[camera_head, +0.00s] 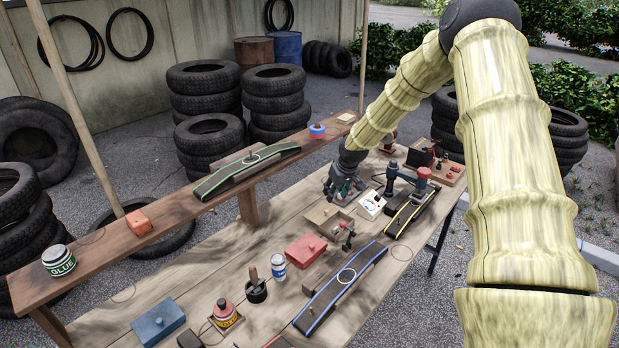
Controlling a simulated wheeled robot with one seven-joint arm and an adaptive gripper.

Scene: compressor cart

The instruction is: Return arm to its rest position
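My arm comes in from the right side of the view, with pale yellow-green ribbed links. It bends at a dark joint at the top and reaches down over the workbench (190,285). My gripper (343,190) is at the end of the arm, low over the far middle part of the bench. It is just left of a white box with a round dial (371,205) and behind a tan open box (330,221). The gripper is small and dark here, so its fingers and anything between them cannot be made out.
A blue-edged strip (341,287), a red box (306,250), a blue box (158,322) and a dark pot (256,290) stand on the bench. A raised shelf (100,250) holds a glue tin (59,261) and a green-edged strip (245,170). Stacked tires (274,100) stand behind.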

